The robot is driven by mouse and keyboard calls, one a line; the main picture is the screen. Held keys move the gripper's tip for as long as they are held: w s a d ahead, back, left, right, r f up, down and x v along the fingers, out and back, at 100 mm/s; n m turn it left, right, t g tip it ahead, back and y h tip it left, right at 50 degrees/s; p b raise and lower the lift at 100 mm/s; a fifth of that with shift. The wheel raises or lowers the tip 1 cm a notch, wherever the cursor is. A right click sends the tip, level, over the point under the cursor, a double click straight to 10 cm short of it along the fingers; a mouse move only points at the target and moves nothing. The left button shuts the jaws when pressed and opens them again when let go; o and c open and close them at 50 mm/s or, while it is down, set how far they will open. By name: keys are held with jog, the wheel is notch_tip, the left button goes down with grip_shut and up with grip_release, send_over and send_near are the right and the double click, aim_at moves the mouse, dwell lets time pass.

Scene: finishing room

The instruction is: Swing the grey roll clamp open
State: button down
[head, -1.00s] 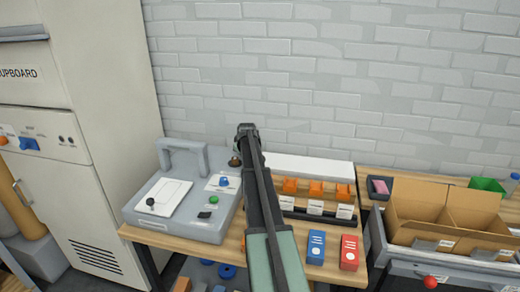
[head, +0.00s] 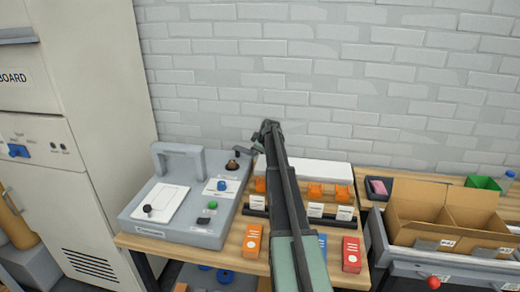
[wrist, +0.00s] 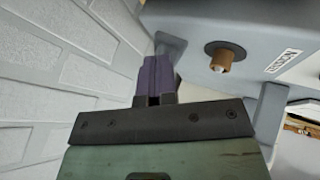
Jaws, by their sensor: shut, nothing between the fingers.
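A grey machine (head: 178,233) stands at the left of the table. A grey arch-shaped bar (head: 180,149) stands up at its back; I take it for the roll clamp, though its label is not readable. My gripper (head: 246,150) is behind the machine's back right corner, right of the arch and apart from it in the head view. In the wrist view its purple-grey fingers (wrist: 154,75) are shut together with nothing between them. Close by is a brown knob (wrist: 218,55) on the machine, which also shows in the head view (head: 232,165).
A brick wall (head: 350,80) rises close behind. A rack with orange pieces (head: 315,191) stands to the right, partly hidden by my arm. An orange box (head: 252,241) and a red box (head: 351,254) are at the front. A cardboard box (head: 440,214) is further right.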

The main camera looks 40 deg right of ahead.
jog(key=shift+s+d+f, duration=0.1)
jog(key=shift+s+d, duration=0.3)
jog(key=shift+s, duration=0.2)
jog(key=d+p+v, duration=0.2)
jog(key=p+v, duration=0.6)
jog(key=v, duration=0.1)
jog(key=shift+s+r, duration=0.25)
jog(key=shift+r, duration=0.2)
